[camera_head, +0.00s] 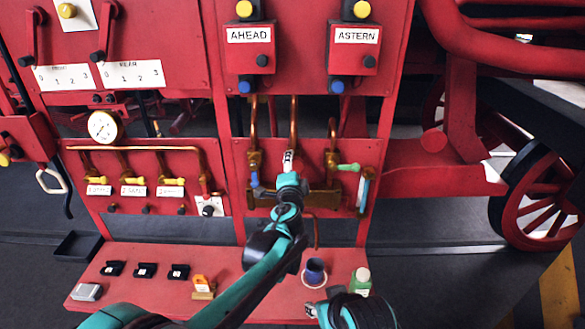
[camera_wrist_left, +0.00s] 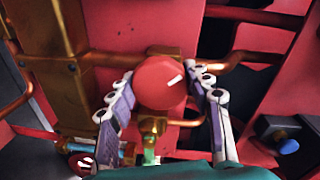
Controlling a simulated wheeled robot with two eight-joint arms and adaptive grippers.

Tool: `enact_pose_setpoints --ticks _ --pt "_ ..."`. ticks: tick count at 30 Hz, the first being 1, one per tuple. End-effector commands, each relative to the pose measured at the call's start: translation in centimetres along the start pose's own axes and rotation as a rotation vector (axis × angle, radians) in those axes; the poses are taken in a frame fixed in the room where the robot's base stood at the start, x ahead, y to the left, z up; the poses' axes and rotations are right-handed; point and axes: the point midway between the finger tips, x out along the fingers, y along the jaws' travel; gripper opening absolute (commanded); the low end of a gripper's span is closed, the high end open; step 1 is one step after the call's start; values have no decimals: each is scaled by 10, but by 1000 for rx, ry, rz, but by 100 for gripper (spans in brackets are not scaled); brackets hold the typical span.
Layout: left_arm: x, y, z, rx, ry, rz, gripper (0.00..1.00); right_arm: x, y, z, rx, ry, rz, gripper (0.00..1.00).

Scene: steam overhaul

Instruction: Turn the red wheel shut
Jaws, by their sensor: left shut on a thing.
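The red wheel (camera_wrist_left: 158,84) shows in the left wrist view as a round red knob with a short white mark towards its upper right. It sits in front of brass pipework. My left gripper (camera_wrist_left: 164,98) has one finger on each side of the wheel and is shut on it. In the head view my left gripper (camera_head: 289,160) is up against the red panel, among the copper pipes, and mostly hides the wheel. My right gripper (camera_head: 311,310) is low at the bottom edge, beside the red shelf; its finger opening is too small to make out.
Near the left gripper are a green-handled valve (camera_head: 348,167) and a gauge glass (camera_head: 364,190). The AHEAD (camera_head: 249,48) and ASTERN (camera_head: 355,50) boxes are above. The red shelf (camera_head: 240,310) holds a blue cup (camera_head: 315,270), a green bottle (camera_head: 361,280) and small blocks.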

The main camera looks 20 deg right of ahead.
Motion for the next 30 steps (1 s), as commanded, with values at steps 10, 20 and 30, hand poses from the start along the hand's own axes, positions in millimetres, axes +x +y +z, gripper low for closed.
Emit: enact_pose_setpoints --ticks 10,20,30 --pt "0 0 -1 326 -28 2 21 4 0 3 0 0 0 40" --pt "0 0 -1 586 -53 4 21 6 0 4 0 0 0 40" --pt "0 0 -1 729 -66 5 21 8 0 5 0 0 0 40"
